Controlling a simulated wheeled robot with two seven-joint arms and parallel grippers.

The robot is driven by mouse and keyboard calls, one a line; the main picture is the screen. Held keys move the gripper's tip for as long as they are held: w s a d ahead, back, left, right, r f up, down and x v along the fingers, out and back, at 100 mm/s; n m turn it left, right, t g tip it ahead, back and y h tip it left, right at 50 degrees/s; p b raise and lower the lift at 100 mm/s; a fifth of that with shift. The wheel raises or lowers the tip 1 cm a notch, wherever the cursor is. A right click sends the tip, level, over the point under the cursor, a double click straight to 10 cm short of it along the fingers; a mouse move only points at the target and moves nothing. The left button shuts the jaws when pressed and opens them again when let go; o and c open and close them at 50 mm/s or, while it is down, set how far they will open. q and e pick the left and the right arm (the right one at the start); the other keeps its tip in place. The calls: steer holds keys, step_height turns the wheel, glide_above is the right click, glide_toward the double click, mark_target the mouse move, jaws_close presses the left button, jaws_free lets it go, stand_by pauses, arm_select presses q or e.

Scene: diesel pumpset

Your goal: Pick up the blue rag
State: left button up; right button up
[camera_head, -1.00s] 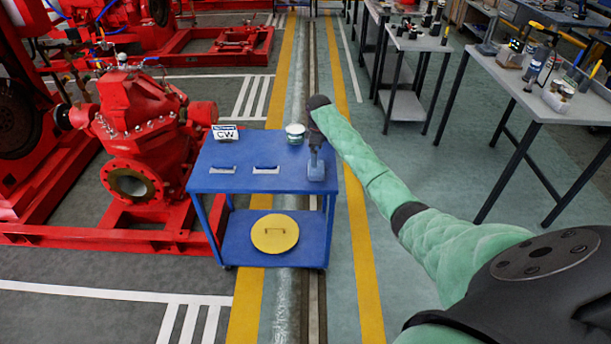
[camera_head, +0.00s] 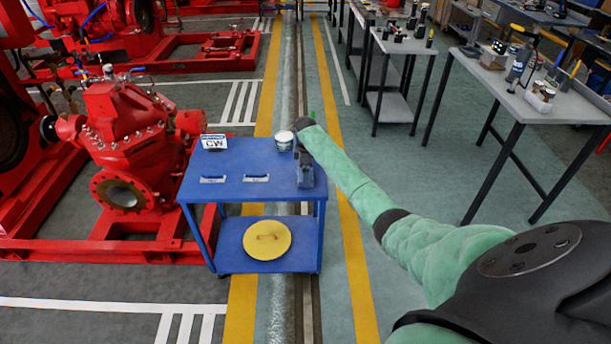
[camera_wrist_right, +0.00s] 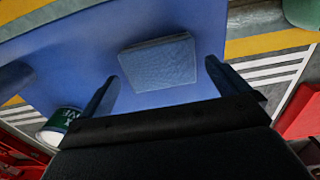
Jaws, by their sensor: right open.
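The blue rag (camera_wrist_right: 159,61) shows in the right wrist view as a flat, folded, rectangular grey-blue cloth. It lies on the blue top of the cart (camera_head: 235,178). My right gripper (camera_wrist_right: 162,69) is open above the cart, with one finger to each side of the rag in that view. I see gaps between the fingers and the rag, and the jaws hold nothing. In the head view my green right arm reaches to the cart's right side, and I cannot make out the rag there. My left gripper is not in view.
A white can (camera_head: 284,140) stands on the cart near my right wrist and also shows in the wrist view (camera_wrist_right: 58,127). A small sign (camera_head: 214,142) stands at the back left. A yellow disc (camera_head: 267,240) lies on the lower shelf. A red pump (camera_head: 125,150) is to the left.

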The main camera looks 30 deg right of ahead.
steer(key=shift+f, duration=1.15)
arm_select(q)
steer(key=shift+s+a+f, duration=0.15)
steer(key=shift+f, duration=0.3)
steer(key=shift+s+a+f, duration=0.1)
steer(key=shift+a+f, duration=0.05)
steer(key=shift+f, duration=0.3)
arm_select(e)
steer(key=shift+c, duration=0.2)
steer(key=c, duration=0.8)
steer(key=shift+r, duration=0.1)
